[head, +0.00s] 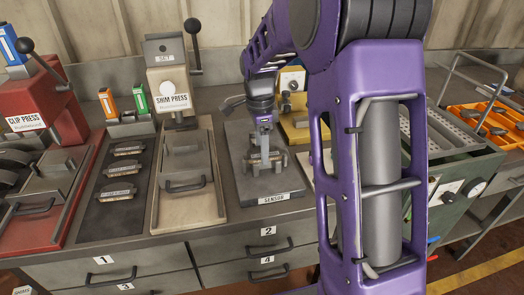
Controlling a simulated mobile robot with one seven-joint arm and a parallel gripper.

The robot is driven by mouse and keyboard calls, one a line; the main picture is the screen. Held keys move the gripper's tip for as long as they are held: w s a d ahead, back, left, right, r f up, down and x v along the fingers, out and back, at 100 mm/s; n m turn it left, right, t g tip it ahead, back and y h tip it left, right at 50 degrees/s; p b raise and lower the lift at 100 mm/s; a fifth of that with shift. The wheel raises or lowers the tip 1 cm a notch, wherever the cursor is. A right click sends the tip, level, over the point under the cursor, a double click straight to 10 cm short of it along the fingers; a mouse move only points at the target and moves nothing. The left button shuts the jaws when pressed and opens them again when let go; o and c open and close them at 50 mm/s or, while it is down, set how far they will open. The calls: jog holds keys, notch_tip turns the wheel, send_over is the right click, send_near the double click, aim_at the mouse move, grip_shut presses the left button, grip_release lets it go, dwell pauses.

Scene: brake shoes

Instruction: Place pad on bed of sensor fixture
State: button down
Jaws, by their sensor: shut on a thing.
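The sensor fixture (277,186) is a dark grey plate labelled SENSOR on the bench, with raised metal parts in its middle. My gripper (264,146) points down over the middle of this plate. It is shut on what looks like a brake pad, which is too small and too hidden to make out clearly. I cannot tell whether that pad touches the fixture's bed. Several pads (122,168) with pale labels lie on a black mat at the left.
The beige shim press (172,85) stands left of the fixture, and the red clip press (40,105) is at the far left. A yellow fixture (298,130) is close behind on the right. A green machine (450,150) and orange bins (485,122) are farther right.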

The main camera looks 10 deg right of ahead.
jog(key=shift+f, duration=0.25)
jog(key=shift+f, duration=0.15)
jog(key=shift+c, duration=0.5)
grip_release()
notch_tip(320, 180, up, 12)
jog(key=p, duration=0.2)
jog(key=shift+a+r, duration=0.2)
